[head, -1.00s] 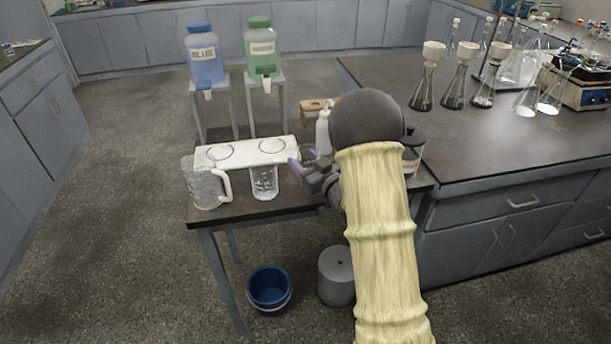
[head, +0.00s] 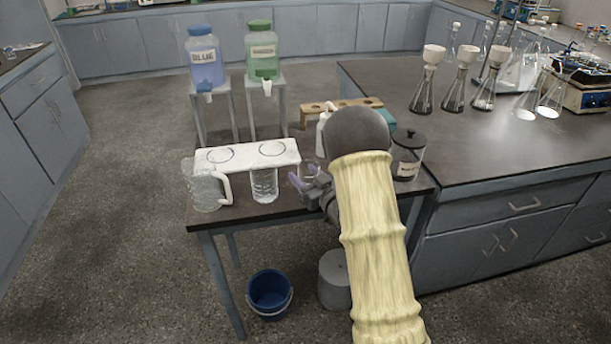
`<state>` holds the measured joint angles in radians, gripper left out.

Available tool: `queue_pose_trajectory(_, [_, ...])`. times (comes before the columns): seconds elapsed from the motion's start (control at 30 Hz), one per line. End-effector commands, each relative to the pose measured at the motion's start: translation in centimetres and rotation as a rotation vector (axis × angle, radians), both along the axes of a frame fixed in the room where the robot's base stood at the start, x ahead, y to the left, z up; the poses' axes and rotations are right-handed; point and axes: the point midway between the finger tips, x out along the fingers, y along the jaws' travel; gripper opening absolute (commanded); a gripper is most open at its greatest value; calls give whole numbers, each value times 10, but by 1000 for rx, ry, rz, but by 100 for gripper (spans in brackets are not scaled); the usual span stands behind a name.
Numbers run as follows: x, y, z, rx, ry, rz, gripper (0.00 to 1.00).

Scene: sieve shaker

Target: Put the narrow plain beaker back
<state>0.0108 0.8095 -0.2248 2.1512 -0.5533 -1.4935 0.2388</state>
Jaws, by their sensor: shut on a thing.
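My gripper (head: 304,184) is low over the right part of the small dark table, right of the white board. Its purple-grey fingertips are shut on a small clear glass, which I take for the narrow plain beaker (head: 309,171). Only part of the glass shows, and I cannot tell whether its base touches the table. The white board (head: 246,154) has two ring outlines on top, both empty. Another clear beaker (head: 264,186) stands in front of the board's right half. A clear jug with a white handle (head: 205,190) stands at its left end.
A white bottle (head: 323,132), a wooden rack (head: 345,103) and a dark-lidded jar (head: 407,155) stand behind and right of my arm. Blue (head: 204,62) and green (head: 263,55) dispensers stand behind the table. A blue bucket (head: 269,290) is on the floor.

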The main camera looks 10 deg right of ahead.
Motion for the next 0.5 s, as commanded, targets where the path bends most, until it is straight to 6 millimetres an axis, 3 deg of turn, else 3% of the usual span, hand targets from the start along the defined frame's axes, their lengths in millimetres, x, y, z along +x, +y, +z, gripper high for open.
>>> queue_pose_trajectory(0.03, [0, 0, -3, 0, 0, 0, 24])
queue_pose_trajectory(0.07, [0, 0, -3, 0, 0, 0, 51])
queue_pose_trajectory(0.17, [0, 0, -2, 0, 0, 0, 70])
queue_pose_trajectory(0.5, [0, 0, 0, 0, 0, 0, 71])
